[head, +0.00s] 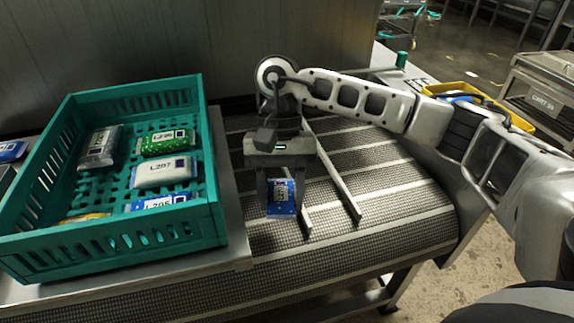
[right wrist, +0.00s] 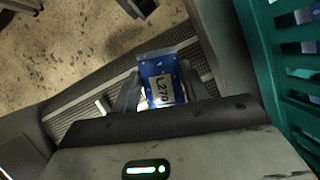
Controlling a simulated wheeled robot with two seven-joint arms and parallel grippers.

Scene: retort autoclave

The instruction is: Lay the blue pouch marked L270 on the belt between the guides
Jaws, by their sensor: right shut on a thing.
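The blue pouch marked L270 (right wrist: 155,72) is between the two fingers of my right gripper (right wrist: 160,90) in the right wrist view, its label readable. In the head view, my right gripper (head: 281,206) points down over the belt (head: 395,205), shut on the blue pouch (head: 281,208), which hangs upright. Two metal guides (head: 340,180) run along the belt. The pouch shows just left of the nearer-left guide (head: 306,222), partly in line with it. I cannot tell its exact height above the belt. My left gripper is not in view.
A teal crate (head: 120,238) on the left holds several pouches, including a white one marked L287 (head: 164,172) and a green one (head: 163,141). A yellow tray (head: 518,122) stands at the back right. The belt right of the guides is clear.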

